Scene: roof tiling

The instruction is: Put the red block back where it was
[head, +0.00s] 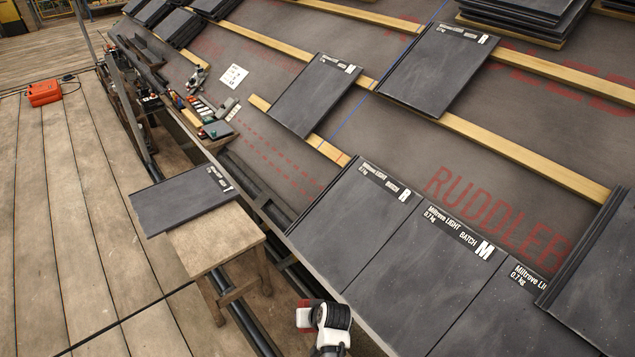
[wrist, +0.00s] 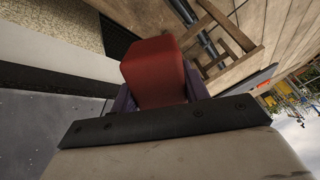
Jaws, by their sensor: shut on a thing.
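The red block (wrist: 153,68) is held between the dark purple fingers of my gripper (wrist: 158,98) in the wrist view. In the head view the red block (head: 304,316) shows at the bottom middle, partly hidden by my gripper (head: 312,318). My gripper is shut on the block, beside the roof's lower edge. Whether the block touches anything below cannot be told.
A wooden stool (head: 217,238) with a slate tile (head: 181,201) on it stands at the left. Large slate tiles (head: 355,218) line the roof's lower edge. Small tools and pieces (head: 205,112) lie farther up the edge. A red case (head: 44,93) sits on the plank deck (head: 75,220).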

